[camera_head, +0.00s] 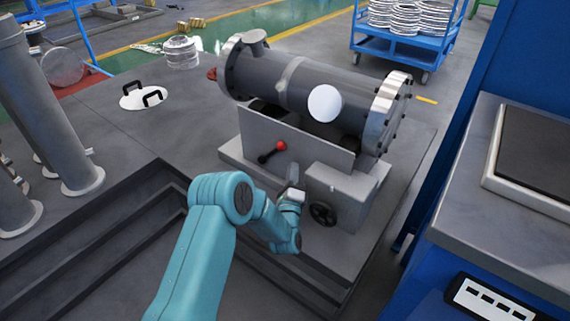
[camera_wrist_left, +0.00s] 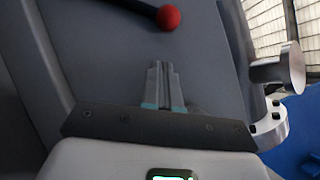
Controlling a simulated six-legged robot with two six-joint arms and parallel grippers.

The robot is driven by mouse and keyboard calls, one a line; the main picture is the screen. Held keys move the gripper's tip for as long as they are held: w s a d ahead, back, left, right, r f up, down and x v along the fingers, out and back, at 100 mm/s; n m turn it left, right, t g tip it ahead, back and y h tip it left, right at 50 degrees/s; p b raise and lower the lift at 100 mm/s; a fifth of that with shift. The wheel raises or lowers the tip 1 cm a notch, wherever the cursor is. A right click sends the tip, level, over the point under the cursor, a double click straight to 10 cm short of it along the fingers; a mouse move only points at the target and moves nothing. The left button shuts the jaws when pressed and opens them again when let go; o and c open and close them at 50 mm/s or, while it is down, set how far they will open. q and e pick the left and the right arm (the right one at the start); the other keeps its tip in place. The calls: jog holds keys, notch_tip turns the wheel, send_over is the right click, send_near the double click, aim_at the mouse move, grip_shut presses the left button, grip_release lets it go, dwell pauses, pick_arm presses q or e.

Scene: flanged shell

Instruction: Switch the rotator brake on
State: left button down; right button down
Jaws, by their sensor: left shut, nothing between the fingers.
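The rotator brake lever is a dark handle with a red ball knob (camera_head: 281,146) on the grey front plate of the rotator stand (camera_head: 315,150). In the head view the lever slants from lower left up to the knob at upper right. My left gripper (camera_head: 292,176) is in front of the plate, below and right of the knob, apart from it. The left wrist view shows its fingers (camera_wrist_left: 163,85) shut and empty, with the red knob (camera_wrist_left: 168,17) beyond the tips. My right gripper is not in view.
The flanged shell (camera_head: 325,85) lies on top of the stand. A black handwheel (camera_head: 323,214) is on the stand's lower right box, close to my left wrist. A blue cabinet (camera_head: 480,200) stands at the right. A stepped pit edge (camera_head: 130,195) runs at lower left.

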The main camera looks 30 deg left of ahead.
aim_at(286, 148)
pick_arm(q)
jog(key=a+r, duration=0.1)
jog(key=w+a+r, duration=0.1)
jog(key=a, duration=0.1)
jog(key=shift+w+a, duration=0.1)
jog(key=shift+a, duration=0.1)
jog(key=shift+a+r, duration=0.1)
